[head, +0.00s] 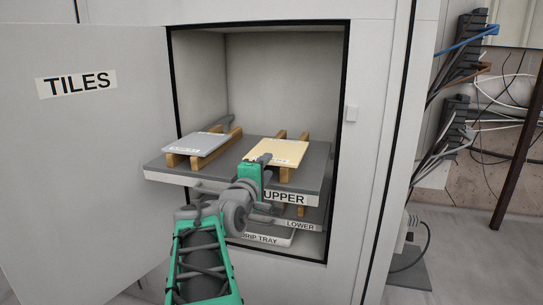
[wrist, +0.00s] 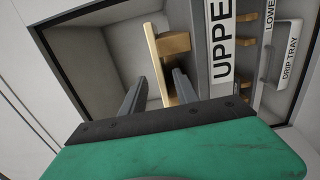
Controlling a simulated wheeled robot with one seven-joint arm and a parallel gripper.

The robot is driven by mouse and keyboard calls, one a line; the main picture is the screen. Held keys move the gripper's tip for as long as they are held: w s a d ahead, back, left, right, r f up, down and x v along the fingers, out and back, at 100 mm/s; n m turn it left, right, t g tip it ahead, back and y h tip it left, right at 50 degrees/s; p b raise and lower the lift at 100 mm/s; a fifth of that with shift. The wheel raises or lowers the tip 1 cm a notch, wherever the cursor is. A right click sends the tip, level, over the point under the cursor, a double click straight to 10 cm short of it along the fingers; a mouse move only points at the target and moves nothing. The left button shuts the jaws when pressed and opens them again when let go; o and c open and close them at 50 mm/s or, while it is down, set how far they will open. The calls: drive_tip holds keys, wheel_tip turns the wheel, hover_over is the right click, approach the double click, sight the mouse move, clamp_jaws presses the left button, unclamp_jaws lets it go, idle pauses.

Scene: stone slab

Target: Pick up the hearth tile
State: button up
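A cream tile (head: 277,151) lies flat across two wooden rails on the right of the upper shelf; its small label is too small to read. A grey tile (head: 200,143) lies on rails at the left, its label also unreadable. I cannot tell by label which is the hearth tile. My gripper (head: 267,161) is at the front edge of the cream tile. In the wrist view my gripper (wrist: 161,76) is open, with the cream tile (wrist: 155,55) edge-on between its fingers and gaps showing. Finger contact is not visible. My gripper hides part of the tile's front.
The shelves stand in a cabinet whose open door (head: 85,140), marked TILES, is at the left. The upper shelf (head: 165,170) sits above a lower shelf (head: 318,222) and a drip tray (head: 285,238). Cables (head: 465,125) hang outside at the right. Space above the tiles is clear.

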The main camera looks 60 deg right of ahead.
sight(278, 151)
drive_tip(key=d, duration=0.4)
drive_tip(key=w+d+p, duration=0.1)
drive_tip(key=d, duration=0.2)
drive_tip(key=shift+w, duration=0.1)
drive_tip(key=shift+a, duration=0.1)
clamp_jaws()
idle(0.9)
drive_tip(key=shift+r, duration=0.15)
